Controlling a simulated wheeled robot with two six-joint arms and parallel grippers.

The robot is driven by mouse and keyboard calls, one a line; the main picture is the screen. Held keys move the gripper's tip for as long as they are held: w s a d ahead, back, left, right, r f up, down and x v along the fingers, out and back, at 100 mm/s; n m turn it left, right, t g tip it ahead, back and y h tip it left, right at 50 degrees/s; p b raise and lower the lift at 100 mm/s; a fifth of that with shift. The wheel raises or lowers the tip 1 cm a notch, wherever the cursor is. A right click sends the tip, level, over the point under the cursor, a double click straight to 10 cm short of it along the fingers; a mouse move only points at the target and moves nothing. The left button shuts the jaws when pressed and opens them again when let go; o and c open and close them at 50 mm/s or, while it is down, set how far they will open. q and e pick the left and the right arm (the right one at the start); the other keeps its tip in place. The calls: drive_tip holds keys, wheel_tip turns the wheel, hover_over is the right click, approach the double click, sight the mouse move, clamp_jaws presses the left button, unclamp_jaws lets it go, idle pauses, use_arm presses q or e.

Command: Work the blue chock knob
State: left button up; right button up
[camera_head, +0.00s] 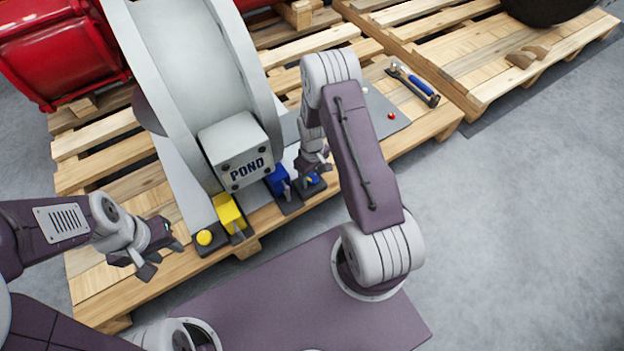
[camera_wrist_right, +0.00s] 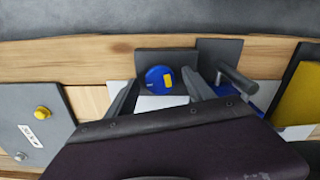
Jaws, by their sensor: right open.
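The blue chock knob (camera_wrist_right: 159,78) is round with a yellow mark on its face and sits on a dark plate. In the head view the knob (camera_head: 314,179) is at the pallet's front edge, partly covered by my right gripper (camera_head: 316,168). In the right wrist view my right gripper (camera_wrist_right: 161,80) is open, with one finger on each side of the knob; contact cannot be told. The blue chock (camera_head: 278,181) stands left of the knob, by the white PONO block (camera_head: 234,152). My left gripper (camera_head: 163,259) is open and empty, left of the yellow knob (camera_head: 205,238).
A yellow chock (camera_head: 228,211) stands beside the yellow knob. A grey lever (camera_wrist_right: 236,78) stands close right of my right gripper in the wrist view. Tools (camera_head: 414,85) lie on the pallet.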

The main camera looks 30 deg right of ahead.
drive_tip(key=shift+r, duration=0.1)
drive_tip(key=shift+c, duration=0.3)
clamp_jaws()
drive_tip(key=m+p, duration=0.3)
drive_tip(key=shift+r+p, duration=0.25)
drive_tip(key=shift+p, duration=0.05)
drive_tip(key=m+p, duration=0.4)
drive_tip(key=m, duration=0.1)
drive_tip(key=shift+f, duration=0.1)
drive_tip(key=m+p, duration=0.2)
drive_tip(key=m, duration=0.3)
drive_tip(key=shift+m, duration=0.4)
drive_tip(key=shift+f+m+p, duration=0.15)
drive_tip(key=shift+m+p, duration=0.75)
drive_tip(key=shift+m, duration=1.3)
